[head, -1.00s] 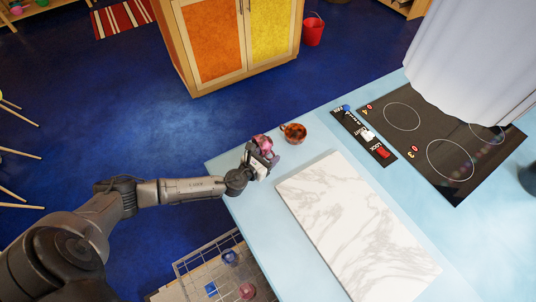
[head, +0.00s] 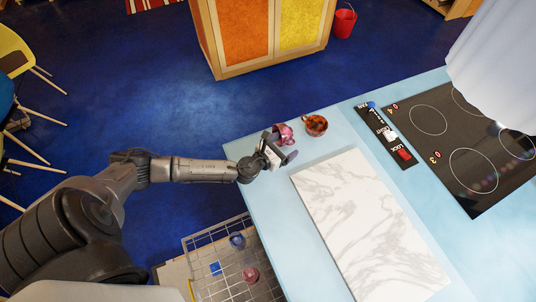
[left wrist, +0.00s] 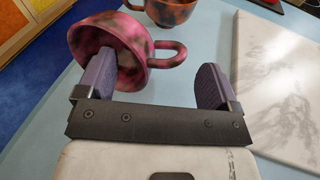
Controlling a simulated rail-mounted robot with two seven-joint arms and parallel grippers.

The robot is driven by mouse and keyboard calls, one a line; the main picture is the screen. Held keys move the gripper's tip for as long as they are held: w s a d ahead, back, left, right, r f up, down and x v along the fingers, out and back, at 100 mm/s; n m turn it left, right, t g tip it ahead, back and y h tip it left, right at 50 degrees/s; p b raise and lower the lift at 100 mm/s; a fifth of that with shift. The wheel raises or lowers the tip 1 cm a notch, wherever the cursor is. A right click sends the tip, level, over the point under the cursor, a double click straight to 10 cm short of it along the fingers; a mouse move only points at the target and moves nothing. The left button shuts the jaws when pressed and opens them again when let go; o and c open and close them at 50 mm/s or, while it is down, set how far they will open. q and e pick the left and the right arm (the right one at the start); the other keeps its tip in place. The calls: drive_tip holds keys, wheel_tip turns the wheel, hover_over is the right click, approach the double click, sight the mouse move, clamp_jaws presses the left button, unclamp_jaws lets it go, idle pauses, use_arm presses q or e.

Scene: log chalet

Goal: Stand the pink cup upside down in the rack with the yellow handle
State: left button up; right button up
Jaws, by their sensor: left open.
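The pink cup (head: 285,132), mottled with dark patches, is at the far left of the light blue counter. In the left wrist view the pink cup (left wrist: 112,42) has its mouth turned toward the camera and its handle to the right. My left gripper (head: 279,153) is open at the cup. In that wrist view, one finger of the left gripper (left wrist: 155,88) overlaps the cup's mouth and seems to reach inside; the other is apart, right of the handle. The wire rack (head: 208,238) is low beside the counter, with a yellow handle (head: 191,290) at its left edge. My right gripper is out of view.
A brown mottled cup (head: 316,125) stands just right of the pink one. A white marble board (head: 365,220) covers the counter's middle. A blue cup (head: 237,240) and a pinkish one (head: 250,274) show at the rack. A black cooktop (head: 465,150) is at right.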

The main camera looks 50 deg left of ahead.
use_arm(q)
drive_tip(key=s, duration=0.3)
drive_tip(key=s+r+b, duration=0.1)
drive_tip(key=s, duration=0.3)
drive_tip(key=s+r+b, duration=0.1)
drive_tip(key=s, duration=0.3)
drive_tip(key=shift+s+d, duration=0.1)
drive_tip(key=shift+d, duration=0.05)
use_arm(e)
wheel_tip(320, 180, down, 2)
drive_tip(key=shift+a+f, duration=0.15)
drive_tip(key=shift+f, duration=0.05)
use_arm(q)
drive_tip(key=shift+s+r, duration=0.1)
drive_tip(key=shift+s, duration=0.35)
